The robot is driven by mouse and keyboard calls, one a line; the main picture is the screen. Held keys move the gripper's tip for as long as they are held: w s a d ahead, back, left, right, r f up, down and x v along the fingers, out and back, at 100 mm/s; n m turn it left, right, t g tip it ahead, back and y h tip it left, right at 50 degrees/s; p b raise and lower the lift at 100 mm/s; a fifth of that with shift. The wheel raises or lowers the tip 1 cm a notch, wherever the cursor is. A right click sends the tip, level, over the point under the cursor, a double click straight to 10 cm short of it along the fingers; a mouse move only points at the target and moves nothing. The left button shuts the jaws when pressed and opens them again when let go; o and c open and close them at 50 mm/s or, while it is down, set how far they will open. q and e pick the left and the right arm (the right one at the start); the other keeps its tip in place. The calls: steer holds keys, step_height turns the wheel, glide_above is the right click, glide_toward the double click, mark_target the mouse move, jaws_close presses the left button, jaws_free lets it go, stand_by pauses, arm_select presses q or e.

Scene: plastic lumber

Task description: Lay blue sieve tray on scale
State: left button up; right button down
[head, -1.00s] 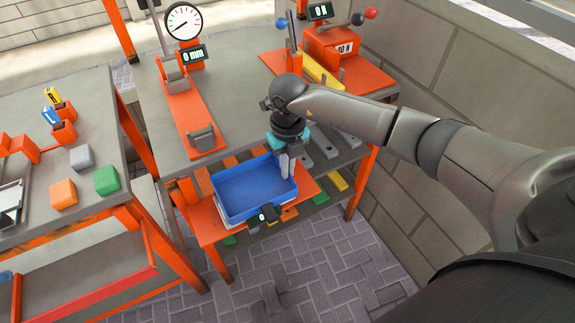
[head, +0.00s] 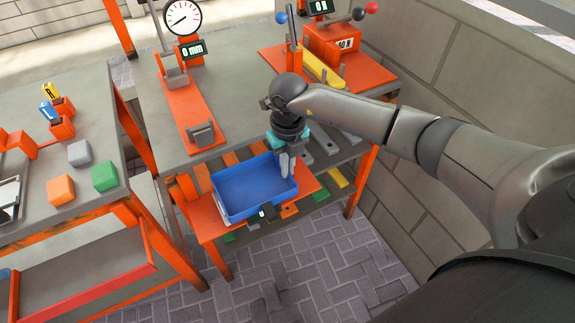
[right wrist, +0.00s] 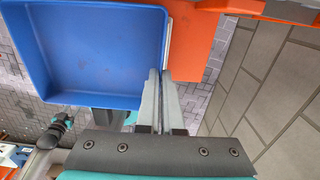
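The blue sieve tray (head: 252,190) is level over the scale, whose dark display (head: 267,212) shows at the tray's front edge. The tray hides most of the scale; I cannot tell whether its whole base rests on it. My right gripper (head: 287,166) points down at the tray's right rim. In the right wrist view the fingers (right wrist: 161,78) are close together, one inside and one outside the wall of the tray (right wrist: 85,50), apparently shut on it. A pale strip beside the tray may be the scale's edge.
The scale stands on an orange board (head: 206,219) at the lower shelf's front. The bench above carries a dial gauge (head: 183,18) and an orange press (head: 332,42). A left table (head: 60,150) holds coloured blocks. A block wall stands right; the paved floor in front is clear.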

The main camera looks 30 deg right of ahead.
arm_select(q)
steer(key=shift+f, duration=0.1)
arm_select(e)
steer(key=shift+f, duration=0.1)
steer(key=c, duration=1)
jaws_free()
arm_select(q)
steer(key=shift+w, duration=0.1)
arm_select(e)
step_height(320, 180, up, 4)
steer(key=shift+r+p, duration=0.1)
steer(key=shift+p, duration=0.4)
arm_select(q)
steer(key=r, duration=0.1)
steer(key=r+p, duration=0.2)
steer(key=shift+s+d, duration=0.2)
steer(key=shift+d, duration=0.05)
arm_select(e)
step_height(320, 180, up, 11)
arm_select(q)
steer(key=shift+a, duration=0.1)
